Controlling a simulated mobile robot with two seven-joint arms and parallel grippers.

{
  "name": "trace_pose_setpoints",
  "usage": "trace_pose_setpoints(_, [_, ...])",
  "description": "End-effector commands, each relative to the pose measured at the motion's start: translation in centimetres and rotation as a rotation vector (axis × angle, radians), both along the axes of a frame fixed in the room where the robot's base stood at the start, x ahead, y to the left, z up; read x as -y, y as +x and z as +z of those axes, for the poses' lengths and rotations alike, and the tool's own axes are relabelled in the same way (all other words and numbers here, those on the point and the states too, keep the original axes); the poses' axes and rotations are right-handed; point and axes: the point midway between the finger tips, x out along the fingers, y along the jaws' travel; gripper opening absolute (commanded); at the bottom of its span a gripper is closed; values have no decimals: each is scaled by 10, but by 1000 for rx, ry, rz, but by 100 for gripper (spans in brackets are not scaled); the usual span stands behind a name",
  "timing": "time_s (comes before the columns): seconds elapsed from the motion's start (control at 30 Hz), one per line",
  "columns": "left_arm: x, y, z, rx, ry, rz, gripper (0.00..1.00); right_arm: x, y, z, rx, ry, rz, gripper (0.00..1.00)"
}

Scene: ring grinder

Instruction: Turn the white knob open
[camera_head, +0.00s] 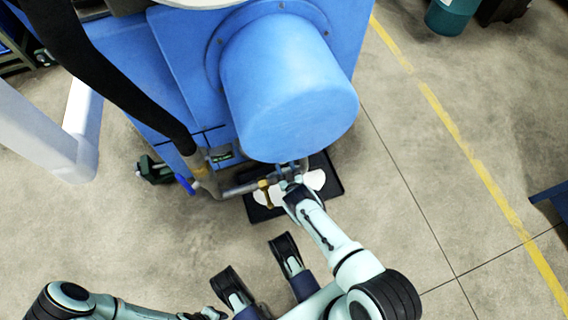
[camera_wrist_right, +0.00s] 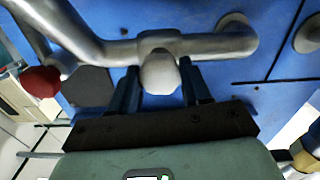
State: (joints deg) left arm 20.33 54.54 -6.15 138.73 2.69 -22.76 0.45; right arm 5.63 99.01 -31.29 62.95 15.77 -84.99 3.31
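The white knob (camera_wrist_right: 160,72) sits on a grey metal pipe, between the two fingertips of my right gripper (camera_wrist_right: 160,85) in the right wrist view. The fingers lie close along both sides of it; whether they press on it I cannot tell. In the head view my right gripper (camera_head: 293,188) reaches the pipe below the blue cylinder and hides most of the knob. The left arm lies at the bottom left, with what looks like its gripper (camera_head: 208,313) at the bottom edge, too small to read.
The blue machine (camera_head: 285,90) stands over the pipe. A red knob (camera_wrist_right: 40,81) is left of the white one, and a blue handle (camera_head: 186,183) shows in the head view. A black tray (camera_head: 332,184) holding white pieces lies underneath.

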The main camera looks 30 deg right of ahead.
Motion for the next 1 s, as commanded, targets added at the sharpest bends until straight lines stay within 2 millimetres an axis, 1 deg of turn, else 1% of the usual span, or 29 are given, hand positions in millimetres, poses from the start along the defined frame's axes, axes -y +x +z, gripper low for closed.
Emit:
trace_pose_setpoints(0.03, [0,0,0,0,0,0,43,0,0,0,0,0,0,22])
trace_pose_setpoints(0.07, [0,0,0,1,0,-1,43,0,0,0,0,0,0,17])
trace_pose_setpoints(0.27, [0,1,0,2,0,-1,43,0,0,0,2,8,-1,17])
trace_pose_setpoints(0.47, [0,3,1,9,0,-1,43,0,0,0,14,62,-1,18])
trace_pose_setpoints(0.67, [1,7,3,23,1,-3,43,1,0,0,45,189,-3,18])
trace_pose_setpoints(1.0, [2,13,5,42,3,-6,43,1,-1,0,119,496,-3,18])
